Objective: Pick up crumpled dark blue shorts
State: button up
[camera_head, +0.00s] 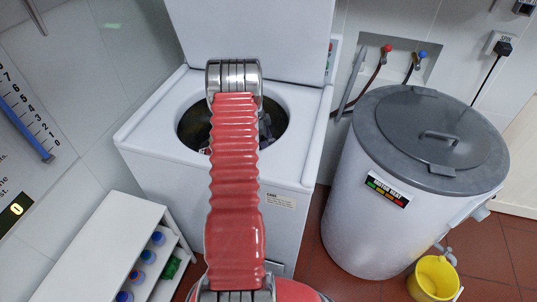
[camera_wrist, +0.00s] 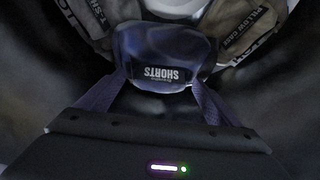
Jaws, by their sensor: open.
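The crumpled dark blue shorts (camera_wrist: 165,45) lie in the drum in the wrist view, with a dark label reading SHORTS, upside down in the picture. My gripper (camera_wrist: 160,83) is open, and its two purplish fingers reach up from the bottom of the wrist view toward the left and right lower sides of the shorts. I cannot tell whether the fingers touch the cloth. In the head view my arm reaches down into the round opening of the white washing machine (camera_head: 147,138), and the gripper and shorts are hidden there.
A khaki item labelled pillow case (camera_wrist: 250,25) lies right of the shorts, and other laundry (camera_wrist: 80,20) lies left. The drum wall surrounds them. Outside are a lidded white tub (camera_head: 370,225), a yellow bucket (camera_head: 436,278) and a white shelf (camera_head: 95,250).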

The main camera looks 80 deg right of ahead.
jog(key=shift+c, duration=0.5)
jog(key=c, duration=1.5)
jog(key=shift+r, duration=0.1)
jog(key=shift+c, duration=0.2)
jog(key=shift+w+d+r, duration=0.1)
jog(key=shift+w+r, duration=0.1)
jog(key=shift+r, duration=0.4)
notch_tip(320, 180, up, 10)
jog(key=w+d, duration=0.1)
jog(key=w, duration=1.8)
jog(key=shift+w+d, duration=0.3)
jog(key=shift+d, duration=0.05)
jog(key=shift+r, duration=0.15)
jog(key=shift+r, duration=1.95)
